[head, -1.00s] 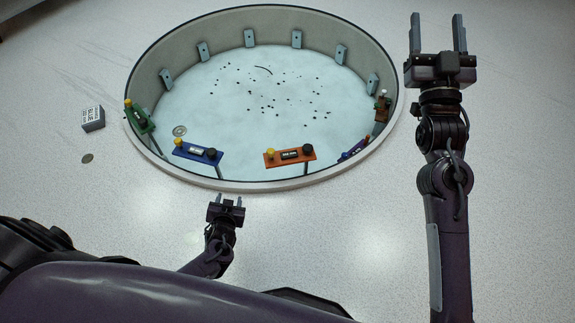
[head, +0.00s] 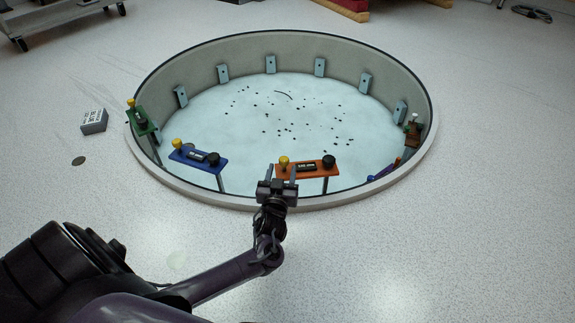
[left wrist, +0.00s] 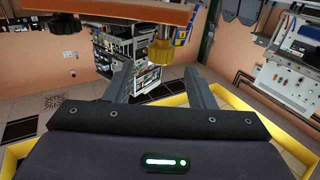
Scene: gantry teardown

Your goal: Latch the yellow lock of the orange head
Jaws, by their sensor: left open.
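The orange head (head: 308,170) is a flat bar at the near rim of the round pit, with a black label, a black knob (head: 328,161) at its right end and the yellow lock (head: 284,160) at its left end. My left gripper (head: 281,170) is open just in front of the left end, its fingers pointing at the bar. In the left wrist view the yellow lock (left wrist: 162,47) shows beyond and between the open fingers (left wrist: 160,78), under the edge of the orange head (left wrist: 110,12). No contact is visible. My right gripper is not in view.
A blue head (head: 198,158) and a green head (head: 139,118) stand to the left on the pit rim (head: 170,188). A brown head (head: 413,131) is at the right. A small grey box (head: 94,122) lies on the floor at left.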

